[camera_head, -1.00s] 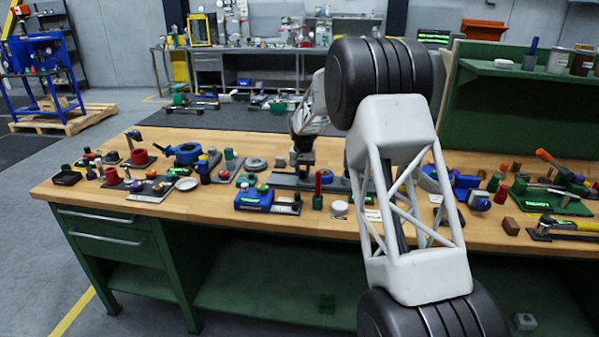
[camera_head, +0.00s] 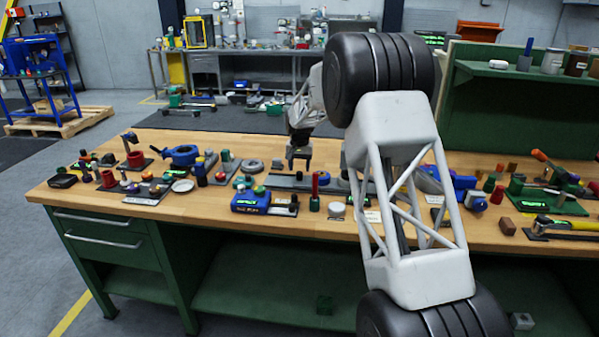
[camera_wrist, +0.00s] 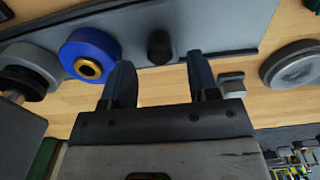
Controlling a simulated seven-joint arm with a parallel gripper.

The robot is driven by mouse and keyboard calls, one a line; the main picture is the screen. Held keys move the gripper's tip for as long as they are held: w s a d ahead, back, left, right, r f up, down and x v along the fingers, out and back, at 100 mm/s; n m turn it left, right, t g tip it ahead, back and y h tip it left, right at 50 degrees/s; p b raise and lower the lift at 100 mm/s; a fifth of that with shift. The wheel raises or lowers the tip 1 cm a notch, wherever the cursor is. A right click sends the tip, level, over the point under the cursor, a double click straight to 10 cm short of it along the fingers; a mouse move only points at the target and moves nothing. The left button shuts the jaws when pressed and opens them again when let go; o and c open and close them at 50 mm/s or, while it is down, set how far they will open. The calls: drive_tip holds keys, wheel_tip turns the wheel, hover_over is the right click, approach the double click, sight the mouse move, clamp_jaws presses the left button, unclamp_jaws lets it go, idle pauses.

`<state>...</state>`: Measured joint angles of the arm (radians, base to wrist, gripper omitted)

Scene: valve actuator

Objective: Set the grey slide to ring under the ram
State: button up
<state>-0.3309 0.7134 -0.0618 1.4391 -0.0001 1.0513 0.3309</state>
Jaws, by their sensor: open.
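My gripper (camera_head: 299,165) is open above the long grey rail plate (camera_head: 278,182) in the middle of the bench. In the wrist view my gripper (camera_wrist: 159,65) has its two dark fingers apart, with nothing held between them. A dark round knob (camera_wrist: 160,47) shows on the grey plate (camera_wrist: 210,25), between and just beyond the fingertips. A blue ring with a gold centre (camera_wrist: 88,58) is left of the left finger. A small grey block (camera_wrist: 232,82) is right of the right finger. I cannot tell for sure which part is the grey slide, or which is the ram.
A blue device (camera_head: 250,202), a red-handled green post (camera_head: 315,190) and a white round piece (camera_head: 337,210) stand in front of the plate. A grey disc (camera_wrist: 295,64) lies to the right in the wrist view. Bare wood runs along the bench's front edge.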

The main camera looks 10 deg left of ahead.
drive_tip(key=shift+r, duration=2.35)
drive_tip(key=shift+d, duration=0.1)
drive_tip(key=shift+s+d+r, duration=0.15)
drive_tip(key=shift+s+r, duration=0.05)
drive_tip(key=shift+r, duration=0.05)
drive_tip(key=s+d+r, duration=0.6)
drive_tip(key=s+d, duration=0.2)
drive_tip(key=s, duration=0.2)
drive_tip(key=s+d+r+t, duration=0.1)
drive_tip(key=s+d+r, duration=0.55)
drive_tip(key=s, duration=0.45)
drive_tip(key=s+d+r, duration=0.6)
drive_tip(key=s+d, duration=0.2)
drive_tip(key=s, duration=0.2)
drive_tip(key=s+d+f, duration=0.2)
drive_tip(key=s+d, duration=0.1)
drive_tip(key=s, duration=0.9)
drive_tip(key=s+d+f+t, duration=0.1)
drive_tip(key=s+d, duration=0.3)
drive_tip(key=s, duration=0.8)
drive_tip(key=s+d+f, duration=0.4)
drive_tip(key=s, duration=0.8)
drive_tip(key=shift+s+t, duration=0.3)
